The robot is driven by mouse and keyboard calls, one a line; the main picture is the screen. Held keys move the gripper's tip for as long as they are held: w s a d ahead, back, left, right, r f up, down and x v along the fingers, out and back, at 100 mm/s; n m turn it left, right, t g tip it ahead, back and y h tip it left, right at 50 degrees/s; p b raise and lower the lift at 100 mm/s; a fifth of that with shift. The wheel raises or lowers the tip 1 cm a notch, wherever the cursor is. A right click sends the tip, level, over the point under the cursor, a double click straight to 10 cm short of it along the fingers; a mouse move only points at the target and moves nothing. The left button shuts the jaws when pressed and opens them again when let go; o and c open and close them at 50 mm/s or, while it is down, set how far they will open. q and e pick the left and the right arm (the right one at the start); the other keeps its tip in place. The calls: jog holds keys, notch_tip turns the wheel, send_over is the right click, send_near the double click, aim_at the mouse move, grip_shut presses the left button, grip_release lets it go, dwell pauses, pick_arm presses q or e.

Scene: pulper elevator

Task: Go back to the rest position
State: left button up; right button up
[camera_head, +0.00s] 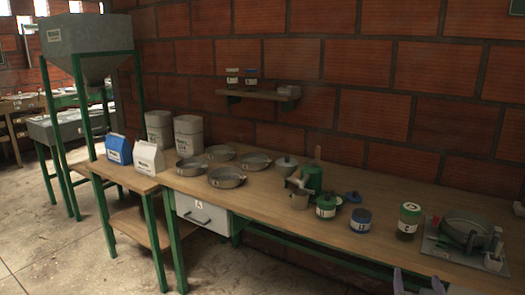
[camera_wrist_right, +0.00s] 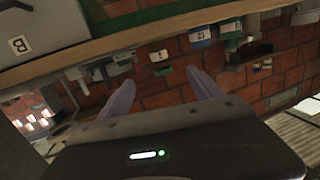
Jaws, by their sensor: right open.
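My right gripper (camera_head: 418,284) shows only as two purple fingertips at the bottom edge of the head view, in front of the table's near edge. In the right wrist view the two fingers (camera_wrist_right: 160,90) stand apart with nothing between them. The gripper is open and empty. My left gripper is in neither view.
The long wooden table (camera_head: 270,205) carries several metal pans, a green pitcher (camera_head: 312,178), jars (camera_head: 409,220) and a scale with a pan (camera_head: 466,232) at the right. A drawer (camera_head: 202,212) hangs below. The hopper (camera_head: 90,45) stands at left. Floor (camera_head: 100,265) in front is clear.

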jog(key=s+a+f+g+y+p, duration=0.3)
jog(key=a+f+g+y, duration=0.3)
jog(key=a+f, duration=1.1)
jog(key=s+a+f+n+g+y+p, duration=0.1)
jog(key=s+a+f+g+y+p, duration=0.1)
jog(key=s+a+f, duration=0.4)
jog(key=s+a+f+n+g+y+p, duration=0.2)
jog(key=s+a+f+g, duration=0.4)
jog(key=s+a, duration=0.6)
jog(key=s+y+p, duration=0.1)
jog(key=s, duration=0.2)
jog(key=shift+s+a+f+n+g+p, duration=0.2)
jog(key=shift+a+n+g+p, duration=0.1)
jog(key=shift+g+p, duration=0.1)
